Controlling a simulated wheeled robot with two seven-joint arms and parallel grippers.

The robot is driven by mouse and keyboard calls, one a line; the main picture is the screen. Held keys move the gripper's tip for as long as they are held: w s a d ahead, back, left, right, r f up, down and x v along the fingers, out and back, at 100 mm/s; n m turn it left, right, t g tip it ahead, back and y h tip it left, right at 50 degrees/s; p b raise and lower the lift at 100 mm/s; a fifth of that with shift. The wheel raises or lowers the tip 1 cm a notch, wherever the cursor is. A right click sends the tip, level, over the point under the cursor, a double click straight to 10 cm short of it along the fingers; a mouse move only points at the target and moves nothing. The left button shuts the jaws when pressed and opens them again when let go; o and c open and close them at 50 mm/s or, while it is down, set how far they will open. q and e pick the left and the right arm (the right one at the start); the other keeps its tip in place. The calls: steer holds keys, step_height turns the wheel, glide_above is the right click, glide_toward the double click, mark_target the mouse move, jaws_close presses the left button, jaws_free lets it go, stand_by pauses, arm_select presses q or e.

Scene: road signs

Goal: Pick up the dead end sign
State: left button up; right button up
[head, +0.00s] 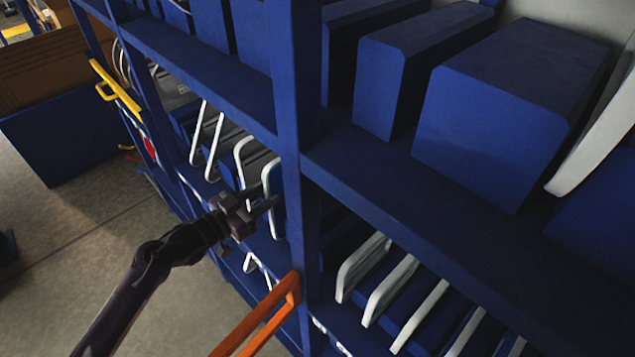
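Several blue panels with white rims, which look like signs seen nearly edge-on, stand in a shelf compartment at the middle left. No sign face can be read, so I cannot tell which one is the dead end sign. My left gripper (268,195) is in front of this compartment, beside the white-rimmed panel (278,215) nearest the post. Its two fingers show apart, with nothing clearly held between them. I cannot tell whether they touch the rim. My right gripper is out of view.
The blue shelf post (298,130) rises just right of my gripper. More white-rimmed panels (392,290) stand at the lower right, with large blue boxes (505,110) above. An orange bar (262,315) juts out below. Grey floor (70,230) is open at left.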

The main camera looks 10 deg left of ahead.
mark_target(281, 185)
arm_select(q)
steer(key=shift+b+x, duration=0.55)
steer(key=shift+x, duration=0.45)
steer(key=b+x, duration=0.1)
steer(key=x, duration=0.3)
steer(key=shift+s+f, duration=0.1)
steer(key=shift+d, duration=0.15)
steer(key=shift+c, duration=1.1)
jaws_close()
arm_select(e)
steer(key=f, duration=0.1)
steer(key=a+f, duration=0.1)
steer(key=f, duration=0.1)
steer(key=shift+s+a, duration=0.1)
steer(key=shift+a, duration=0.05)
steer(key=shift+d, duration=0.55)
